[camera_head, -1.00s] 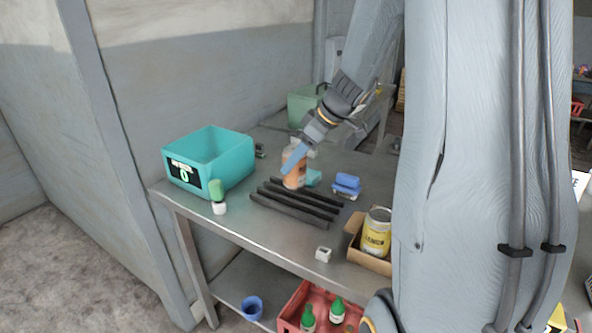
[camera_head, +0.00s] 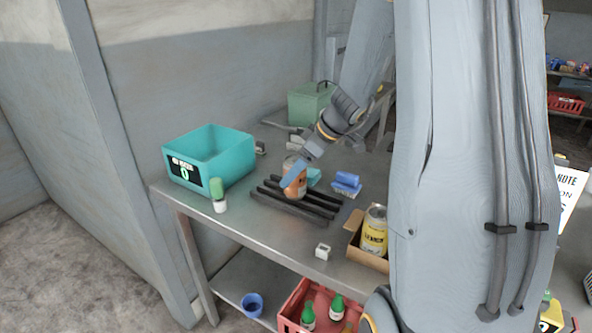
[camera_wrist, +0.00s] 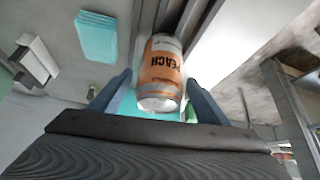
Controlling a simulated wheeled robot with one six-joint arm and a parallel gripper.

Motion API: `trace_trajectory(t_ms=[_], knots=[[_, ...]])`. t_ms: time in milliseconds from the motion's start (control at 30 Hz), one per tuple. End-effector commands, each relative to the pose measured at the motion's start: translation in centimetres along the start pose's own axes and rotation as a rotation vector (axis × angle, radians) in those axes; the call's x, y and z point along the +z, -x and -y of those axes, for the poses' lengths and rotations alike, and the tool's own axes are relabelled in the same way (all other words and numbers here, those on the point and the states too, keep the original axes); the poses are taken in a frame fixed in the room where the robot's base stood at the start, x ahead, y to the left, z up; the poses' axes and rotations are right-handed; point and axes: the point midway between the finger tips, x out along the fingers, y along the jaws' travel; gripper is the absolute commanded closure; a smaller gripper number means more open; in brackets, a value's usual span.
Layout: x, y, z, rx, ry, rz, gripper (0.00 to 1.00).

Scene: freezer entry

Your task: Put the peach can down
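The peach can (camera_head: 296,187), orange with silver ends, is low over the dark bars on the metal table. In the wrist view the peach can (camera_wrist: 162,70) shows its PEACH label upside down. My gripper (camera_head: 294,173) reaches in from the upper right, its blue fingers on either side of the can. My gripper in the wrist view (camera_wrist: 159,82) appears shut on it, though finger contact is not clear. The can looks tilted. Whether its lower end touches the bars cannot be told.
Dark bars (camera_head: 290,207) lie under the can. A teal bin (camera_head: 209,155) and a green-capped bottle (camera_head: 218,195) stand left. Blue blocks (camera_head: 346,184) sit close on the right. A box with a yellow can (camera_head: 374,232) is at front right. The front left tabletop is clear.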

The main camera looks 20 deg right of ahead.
Motion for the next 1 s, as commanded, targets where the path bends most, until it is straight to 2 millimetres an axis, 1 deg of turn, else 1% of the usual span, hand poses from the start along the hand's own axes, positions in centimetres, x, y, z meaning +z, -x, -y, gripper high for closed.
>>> trace_trajectory(t_ms=[367, 467, 800, 900, 1000], knots=[[-0.2, 0.4, 0.1, -0.001, -0.001, 0.0, 0.31], [-0.2, 1.6, -0.2, 0.005, 0.0, -0.002, 0.31], [-0.1, 8.1, -0.1, 0.005, 0.0, -0.002, 0.31], [-0.1, 9.8, -0.1, 0.005, 0.0, -0.001, 0.31], [-0.1, 11.0, -0.1, 0.003, 0.0, -0.001, 0.31]])
